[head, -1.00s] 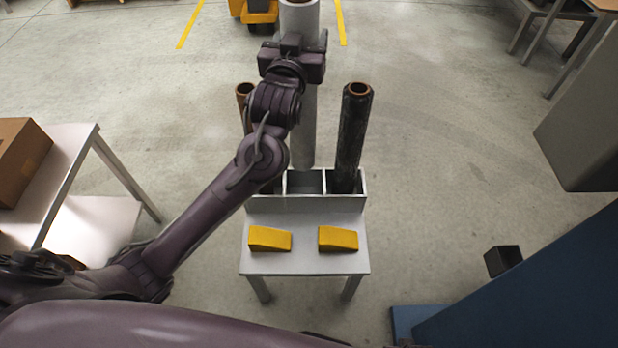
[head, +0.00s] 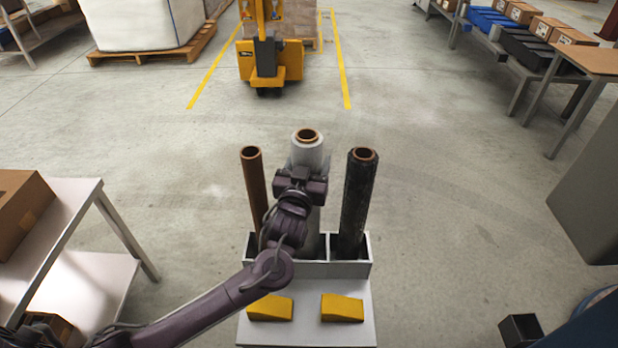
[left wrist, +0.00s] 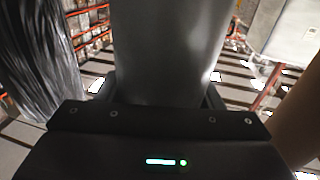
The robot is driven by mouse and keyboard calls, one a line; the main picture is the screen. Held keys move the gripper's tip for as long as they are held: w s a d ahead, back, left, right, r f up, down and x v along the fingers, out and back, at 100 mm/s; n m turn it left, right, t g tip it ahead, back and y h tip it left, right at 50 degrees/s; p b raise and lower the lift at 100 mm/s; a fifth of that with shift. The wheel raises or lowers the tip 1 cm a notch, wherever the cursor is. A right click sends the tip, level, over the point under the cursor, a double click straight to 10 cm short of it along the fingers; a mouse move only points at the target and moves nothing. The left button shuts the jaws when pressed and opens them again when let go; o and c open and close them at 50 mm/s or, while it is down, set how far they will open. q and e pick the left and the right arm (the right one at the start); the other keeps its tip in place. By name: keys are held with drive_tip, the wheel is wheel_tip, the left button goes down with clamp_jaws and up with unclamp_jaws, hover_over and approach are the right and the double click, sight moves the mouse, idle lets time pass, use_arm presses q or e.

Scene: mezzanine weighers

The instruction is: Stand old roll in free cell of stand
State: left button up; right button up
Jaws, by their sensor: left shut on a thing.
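A pale grey-white roll (head: 308,152) with a brown core stands upright in my left gripper (head: 302,180), which is shut around it. In the left wrist view the same roll (left wrist: 170,50) fills the space between the fingers. The stand (head: 310,270) is a light grey box with cells in a row on a low table. A thin brown roll (head: 253,185) stands in its left cell and a black roll (head: 357,200) in its right cell. The held roll is at the middle cell, between them. My arm partly hides its lower end, so I cannot tell whether it touches the cell floor.
Two yellow wedges (head: 270,308) (head: 342,308) lie on the table in front of the stand. A side table (head: 75,225) with a cardboard box (head: 20,212) is at the left. A blue-and-grey machine is at the right. The floor behind the stand is clear up to a yellow truck (head: 268,62).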

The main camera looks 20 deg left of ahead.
use_arm(q)
wheel_tip(320, 180, down, 4)
drive_tip(key=shift+b, duration=0.3)
use_arm(e)
drive_tip(key=shift+w+a+r, duration=0.15)
drive_tip(key=shift+r, duration=0.35)
drive_tip(key=shift+w+a+r, duration=0.1)
drive_tip(key=shift+w+r, duration=0.05)
drive_tip(key=shift+r, duration=0.3)
use_arm(q)
drive_tip(key=o, duration=1.3)
drive_tip(key=shift+f, duration=0.3)
drive_tip(key=o, duration=0.4)
drive_tip(key=s, duration=0.8)
drive_tip(key=s+d, duration=0.1)
drive_tip(key=s, duration=0.3)
drive_tip(key=shift+p, duration=0.3)
use_arm(e)
drive_tip(key=shift+s+d+f, duration=0.1)
drive_tip(key=shift+d+f, duration=0.05)
drive_tip(key=shift+f, duration=0.35)
drive_tip(key=shift+s+d+f, duration=0.1)
drive_tip(key=shift+d+f, duration=0.05)
drive_tip(key=shift+f, duration=0.3)
